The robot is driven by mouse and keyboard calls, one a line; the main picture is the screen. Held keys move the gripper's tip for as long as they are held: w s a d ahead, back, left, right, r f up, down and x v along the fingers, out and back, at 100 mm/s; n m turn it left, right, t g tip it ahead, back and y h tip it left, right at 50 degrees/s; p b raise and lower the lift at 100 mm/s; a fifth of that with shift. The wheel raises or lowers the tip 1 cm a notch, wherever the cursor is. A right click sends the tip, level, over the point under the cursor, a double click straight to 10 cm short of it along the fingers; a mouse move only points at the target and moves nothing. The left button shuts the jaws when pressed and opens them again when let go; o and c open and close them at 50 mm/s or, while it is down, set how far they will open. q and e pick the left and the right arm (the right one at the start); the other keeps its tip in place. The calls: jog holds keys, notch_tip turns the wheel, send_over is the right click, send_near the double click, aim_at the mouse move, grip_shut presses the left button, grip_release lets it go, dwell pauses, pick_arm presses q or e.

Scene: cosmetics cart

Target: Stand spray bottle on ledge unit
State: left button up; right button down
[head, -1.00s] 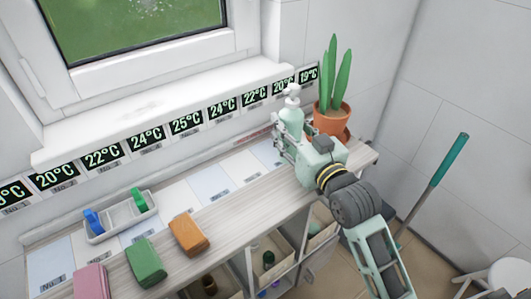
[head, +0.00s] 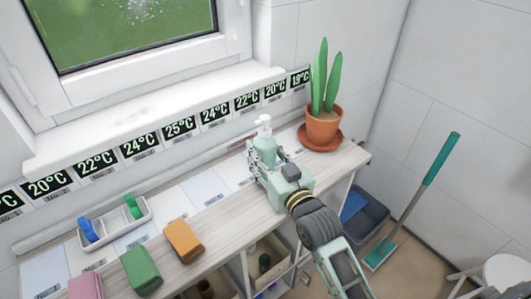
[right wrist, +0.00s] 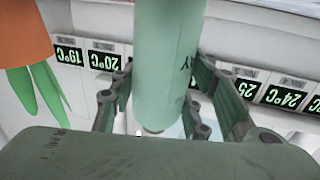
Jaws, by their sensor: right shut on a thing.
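The spray bottle (head: 264,128), pale green with a white pump head, is upright in the head view at the back of the ledge unit, left of the potted plant. My right gripper (head: 262,163) is shut around its body. In the right wrist view the bottle (right wrist: 167,65) stands between the two fingers (right wrist: 158,95), upside down in that picture. The ledge unit (head: 222,216) has a pale wood top with white and pale blue panels along its back. The gripper hides the bottle's base, so I cannot tell whether it touches the top. My left gripper is out of view.
A potted cactus (head: 323,125) stands on the right end of the top. Orange (head: 184,240) and green (head: 141,269) blocks lie at the front left, near a white tray (head: 115,228). Temperature labels (head: 179,127) line the wall. A broom (head: 415,200) stands at the right.

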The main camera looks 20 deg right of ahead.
jog(key=c, duration=1)
grip_release()
jog(key=s, duration=0.4)
jog(key=s+d+b, duration=0.1)
jog(key=s, duration=0.7)
jog(key=shift+d+r+b, duration=0.1)
jog(key=shift+d+b, duration=0.25)
jog(key=shift+d, duration=0.05)
jog(key=shift+w, duration=0.1)
